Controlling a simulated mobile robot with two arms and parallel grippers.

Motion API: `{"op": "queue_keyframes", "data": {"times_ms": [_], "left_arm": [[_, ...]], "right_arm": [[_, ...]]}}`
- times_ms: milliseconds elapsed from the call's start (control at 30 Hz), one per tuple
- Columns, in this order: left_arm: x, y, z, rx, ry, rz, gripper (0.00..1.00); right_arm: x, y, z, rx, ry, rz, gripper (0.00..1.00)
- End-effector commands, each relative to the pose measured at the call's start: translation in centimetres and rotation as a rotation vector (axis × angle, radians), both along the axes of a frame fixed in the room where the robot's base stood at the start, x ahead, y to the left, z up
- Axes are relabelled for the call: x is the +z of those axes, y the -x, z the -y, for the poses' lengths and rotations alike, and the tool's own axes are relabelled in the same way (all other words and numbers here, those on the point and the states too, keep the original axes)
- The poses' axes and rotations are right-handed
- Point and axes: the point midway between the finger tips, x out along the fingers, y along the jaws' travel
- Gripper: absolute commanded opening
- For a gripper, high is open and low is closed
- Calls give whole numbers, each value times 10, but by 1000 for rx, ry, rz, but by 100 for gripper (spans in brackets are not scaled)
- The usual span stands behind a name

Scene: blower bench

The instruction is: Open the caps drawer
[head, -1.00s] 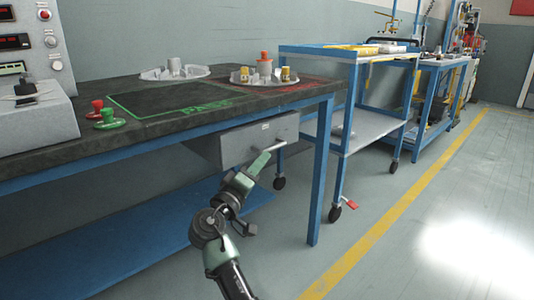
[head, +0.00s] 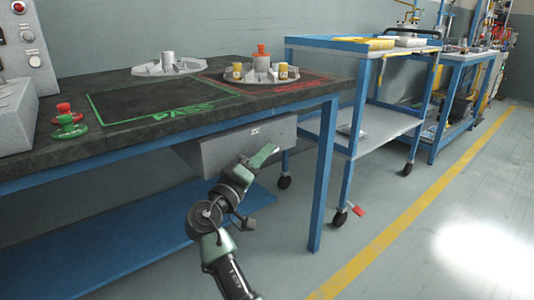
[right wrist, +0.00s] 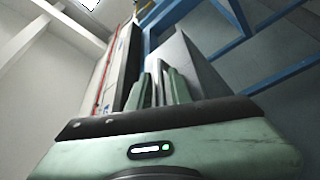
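The drawer (head: 235,146) is a grey metal box under the bench top, with a small pale label on its front. Whether it is shut or slightly out, I cannot tell. My right gripper (head: 264,156) is at the right half of the drawer front and covers part of it, likely where the handle is. In the right wrist view its two green fingers (right wrist: 160,90) stand close together beside a grey surface, likely the drawer (right wrist: 190,68). Whether they touch or hold the handle is not clear. My left gripper is not in view.
The dark bench top (head: 60,150) lies above the drawer, with a blue leg (head: 323,180) to its right. A blue shelf (head: 100,240) runs below. A blue cart (head: 340,150) stands right of the bench. The floor in front is free.

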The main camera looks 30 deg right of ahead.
Motion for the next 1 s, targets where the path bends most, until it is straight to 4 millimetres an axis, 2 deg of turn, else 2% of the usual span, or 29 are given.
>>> {"op": "queue_keyframes", "data": {"times_ms": [67,133,1000], "left_arm": [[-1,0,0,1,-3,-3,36],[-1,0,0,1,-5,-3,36],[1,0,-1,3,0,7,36]], "right_arm": [[0,0,0,0,0,0,20],[0,0,0,0,0,0,0],[-1,0,1,0,-1,0,0]]}}
